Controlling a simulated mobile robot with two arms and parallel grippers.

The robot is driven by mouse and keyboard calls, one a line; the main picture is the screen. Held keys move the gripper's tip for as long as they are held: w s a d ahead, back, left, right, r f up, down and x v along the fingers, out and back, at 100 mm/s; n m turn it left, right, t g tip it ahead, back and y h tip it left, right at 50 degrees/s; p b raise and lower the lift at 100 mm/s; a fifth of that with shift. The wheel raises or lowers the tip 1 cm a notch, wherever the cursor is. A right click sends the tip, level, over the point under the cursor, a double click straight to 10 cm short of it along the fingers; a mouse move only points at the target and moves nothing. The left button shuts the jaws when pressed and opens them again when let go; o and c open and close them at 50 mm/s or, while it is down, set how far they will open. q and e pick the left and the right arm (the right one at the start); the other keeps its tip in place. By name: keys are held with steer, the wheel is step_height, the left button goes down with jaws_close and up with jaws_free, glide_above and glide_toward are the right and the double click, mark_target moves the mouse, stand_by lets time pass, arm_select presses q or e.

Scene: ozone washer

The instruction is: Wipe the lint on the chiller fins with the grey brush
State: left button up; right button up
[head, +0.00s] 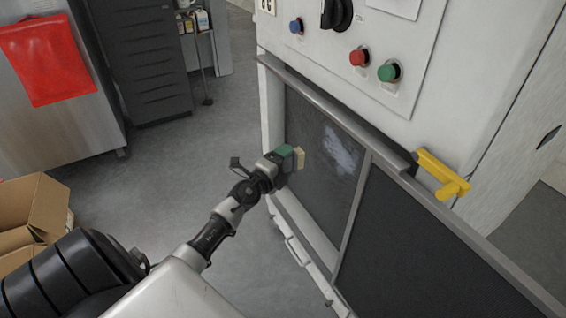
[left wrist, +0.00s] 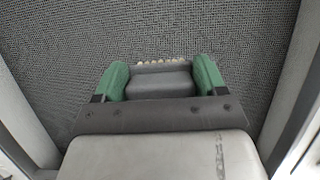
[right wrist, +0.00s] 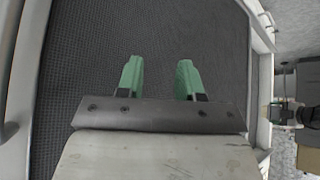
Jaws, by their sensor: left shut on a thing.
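The chiller fins (head: 310,198) are a dark, fine-meshed panel in the white machine's front. Pale lint (head: 340,151) lies on their upper right part as a smeared patch. My left gripper (head: 287,160) is shut on the grey brush (left wrist: 160,86), left of the lint. The brush's cream bristles (head: 300,157) point toward the fins; whether they touch cannot be told. The left wrist view shows the bristle tips against dark mesh, with no lint visible. My right gripper (right wrist: 160,80) is open and empty in front of a dark mesh panel; it is outside the head view.
A second dark panel (head: 420,250) lies right of a grey divider. A yellow handle (head: 440,172) juts out at the upper rail. Blue, red and green buttons (head: 389,72) and a black knob sit above. A cardboard box (head: 35,210) stands on the floor at left. Floor between is clear.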

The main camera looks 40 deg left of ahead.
arm_select(q)
steer(key=shift+w+d+r, duration=0.1)
steer(key=shift+w+d, duration=0.2)
steer(key=shift+w, duration=0.35)
steer(key=shift+w+d, duration=0.25)
steer(key=shift+w, duration=0.35)
steer(key=shift+w+d, duration=0.25)
steer(key=shift+w, duration=0.35)
steer(key=shift+w+d, duration=0.25)
steer(key=shift+w, duration=0.35)
arm_select(e)
steer(key=shift+w+a+r+t, duration=0.2)
steer(key=shift+w+t, duration=0.1)
steer(key=shift+w, duration=0.1)
arm_select(q)
steer(key=shift+w+d, duration=0.2)
steer(key=shift+w, duration=0.3)
steer(key=shift+w+d, duration=0.2)
steer(key=shift+w, duration=0.3)
